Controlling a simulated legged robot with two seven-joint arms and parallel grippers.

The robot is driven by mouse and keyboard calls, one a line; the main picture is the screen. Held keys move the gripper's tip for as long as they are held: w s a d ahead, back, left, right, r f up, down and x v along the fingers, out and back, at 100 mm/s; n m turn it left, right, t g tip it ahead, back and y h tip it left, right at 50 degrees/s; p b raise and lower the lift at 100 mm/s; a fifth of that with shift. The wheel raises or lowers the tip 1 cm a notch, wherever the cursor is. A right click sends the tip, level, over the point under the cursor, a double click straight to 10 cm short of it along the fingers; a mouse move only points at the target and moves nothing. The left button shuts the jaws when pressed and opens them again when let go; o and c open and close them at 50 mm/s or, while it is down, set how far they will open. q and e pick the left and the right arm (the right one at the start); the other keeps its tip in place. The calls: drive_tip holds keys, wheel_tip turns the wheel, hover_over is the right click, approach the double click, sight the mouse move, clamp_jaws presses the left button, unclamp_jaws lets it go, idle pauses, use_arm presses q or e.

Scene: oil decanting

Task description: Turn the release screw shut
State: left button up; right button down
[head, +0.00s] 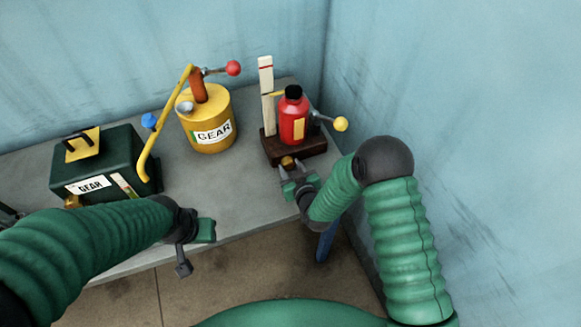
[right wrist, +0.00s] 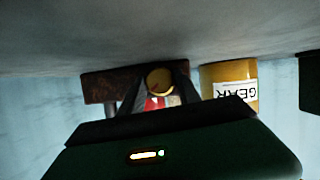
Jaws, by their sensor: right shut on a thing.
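A red bottle-shaped body (head: 291,122) with a black cap stands upright on that base. My right gripper (head: 289,171) is at the front of the base, shut on the brass screw. In the right wrist view, which is upside down, the round screw head (right wrist: 159,78) sits between the two dark fingers. How far the screw is turned cannot be told. My left gripper (head: 194,250) is open and empty, near the table's front edge.
A yellow can (head: 207,125) marked GEAR with a red-knobbed pump handle stands left of the base. A green GEAR container (head: 100,165) stands farther left. A yellow-knobbed lever (head: 341,124) sticks out to the right. The table (head: 232,190) is bare in the middle.

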drive_tip(key=shift+a+f+n+h+b, duration=0.25)
drive_tip(key=shift+n+h+b, duration=0.25)
drive_tip(key=shift+n+b, duration=0.15)
drive_tip(key=shift+s+r+n+t+h+b, duration=0.15)
drive_tip(key=shift+n+t+h+b, duration=0.2)
drive_tip(key=shift+n, duration=0.5)
drive_tip(key=shift+d, duration=0.1)
drive_tip(key=c, duration=0.9)
unclamp_jaws()
drive_tip(key=shift+o, duration=0.2)
